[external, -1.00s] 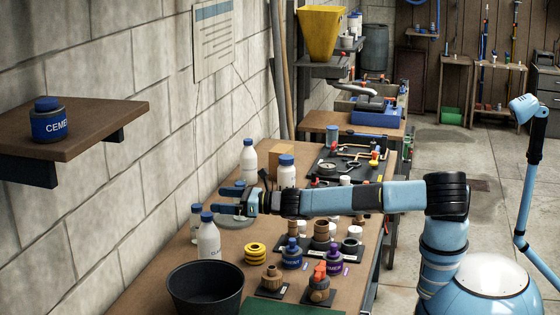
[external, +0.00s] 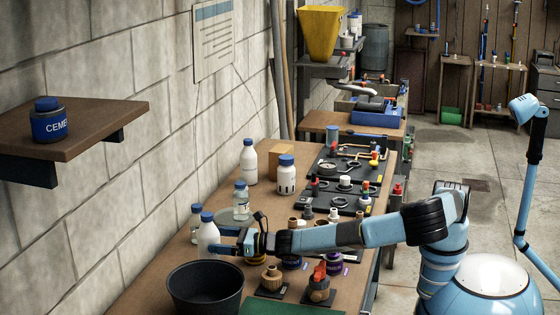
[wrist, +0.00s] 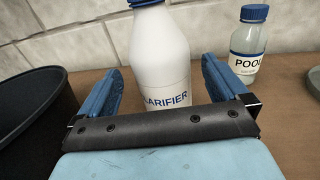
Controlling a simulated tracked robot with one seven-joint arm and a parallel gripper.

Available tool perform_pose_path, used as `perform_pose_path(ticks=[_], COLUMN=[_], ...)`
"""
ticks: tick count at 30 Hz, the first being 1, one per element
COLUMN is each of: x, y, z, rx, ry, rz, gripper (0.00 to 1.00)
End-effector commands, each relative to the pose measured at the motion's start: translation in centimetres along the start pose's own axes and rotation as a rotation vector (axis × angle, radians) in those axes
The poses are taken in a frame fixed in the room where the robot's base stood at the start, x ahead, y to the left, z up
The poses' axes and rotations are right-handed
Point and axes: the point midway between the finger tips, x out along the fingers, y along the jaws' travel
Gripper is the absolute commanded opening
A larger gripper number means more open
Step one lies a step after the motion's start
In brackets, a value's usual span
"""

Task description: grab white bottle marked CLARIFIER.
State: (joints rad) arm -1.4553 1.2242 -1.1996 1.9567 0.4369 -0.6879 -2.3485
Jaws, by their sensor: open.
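The white bottle marked CLARIFIER (wrist: 161,62) has a blue cap and stands upright. In the wrist view it is between the two blue fingers of my gripper (wrist: 160,88), with gaps on both sides. In the external view the bottle (external: 208,236) stands on the bench behind the black bucket, and my gripper (external: 226,241) reaches it from the right, partly covering its lower body. My gripper is open. The lower part of the label is hidden by the gripper's palm in the wrist view.
A black bucket (external: 205,289) stands close in front of the bottle. A clear bottle marked POOL (wrist: 247,45) stands to the right in the wrist view. The block wall (external: 120,200) is behind. Fittings on black plates (external: 269,291) lie nearer the front of the bench.

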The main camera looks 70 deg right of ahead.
Motion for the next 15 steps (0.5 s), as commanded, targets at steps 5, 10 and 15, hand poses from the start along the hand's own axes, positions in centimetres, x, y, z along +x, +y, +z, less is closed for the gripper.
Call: perform_pose_path(ticks=[5,10,15], x=[1.4,3.9,5.6], y=[-0.1,-0.1,-0.1], z=[0.1,0.1,0.1], rx=[0.000,0.001,0.001], ry=[-0.001,-0.001,-0.001], rz=[-0.002,-0.001,-0.001], gripper=[1.00,1.00,1.00])
